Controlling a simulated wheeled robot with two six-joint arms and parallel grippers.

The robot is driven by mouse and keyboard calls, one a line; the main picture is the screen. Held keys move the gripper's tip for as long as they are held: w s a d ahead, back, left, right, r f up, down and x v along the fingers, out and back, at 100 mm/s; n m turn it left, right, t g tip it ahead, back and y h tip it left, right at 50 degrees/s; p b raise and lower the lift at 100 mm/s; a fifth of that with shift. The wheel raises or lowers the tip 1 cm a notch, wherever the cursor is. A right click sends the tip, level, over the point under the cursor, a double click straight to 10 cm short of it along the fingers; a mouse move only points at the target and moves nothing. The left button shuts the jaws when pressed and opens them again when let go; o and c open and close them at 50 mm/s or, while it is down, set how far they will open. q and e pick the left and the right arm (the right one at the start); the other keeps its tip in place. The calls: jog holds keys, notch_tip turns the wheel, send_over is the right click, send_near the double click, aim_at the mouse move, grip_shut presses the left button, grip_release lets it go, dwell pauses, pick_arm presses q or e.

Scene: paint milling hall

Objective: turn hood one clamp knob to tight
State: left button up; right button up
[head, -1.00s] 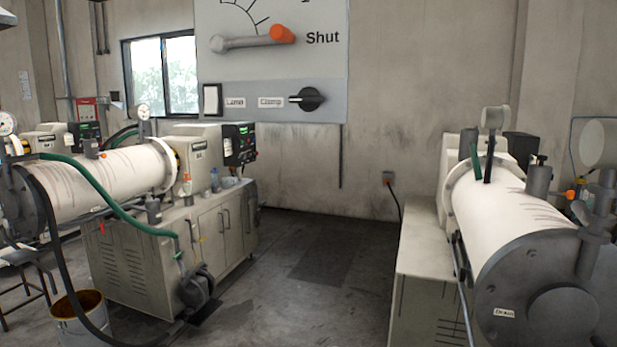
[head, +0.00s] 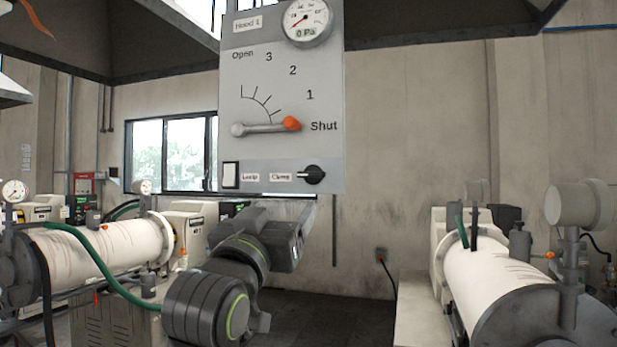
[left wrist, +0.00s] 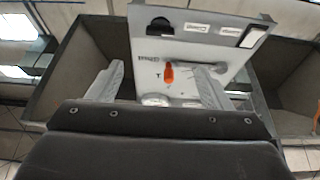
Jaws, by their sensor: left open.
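The hood one panel (head: 245,120) hangs in the middle of the head view. Its black clamp knob (head: 315,175) sits at the lower right, beside the "Clamp" label, with its narrow end toward the label. My left gripper (head: 300,218) is below the panel, under the knob and apart from it. In the left wrist view, its two pale fingers (left wrist: 160,78) are spread and empty, with the panel upside down beyond them. The knob shows there as a dark shape (left wrist: 160,25) at the top. My right gripper is out of view.
The panel also carries a lever with an orange tip (head: 291,124) at "Shut", a lamp switch (head: 231,175) and a gauge (head: 307,20) reading 0 Pa. White mills stand left (head: 125,245) and right (head: 495,280), with open floor between them.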

aim_at(309, 174)
pick_arm(q)
jog(key=p+x, duration=0.5)
jog(key=x, duration=0.8)
jog(key=shift+w+r+p, duration=0.2)
jog(key=shift+r+p, duration=0.05)
jog(key=shift+p, duration=0.05)
jog(key=shift+x, duration=0.75)
jog(key=shift+f, duration=0.1)
jog(key=shift+c, duration=0.4)
jog(key=c, duration=0.9)
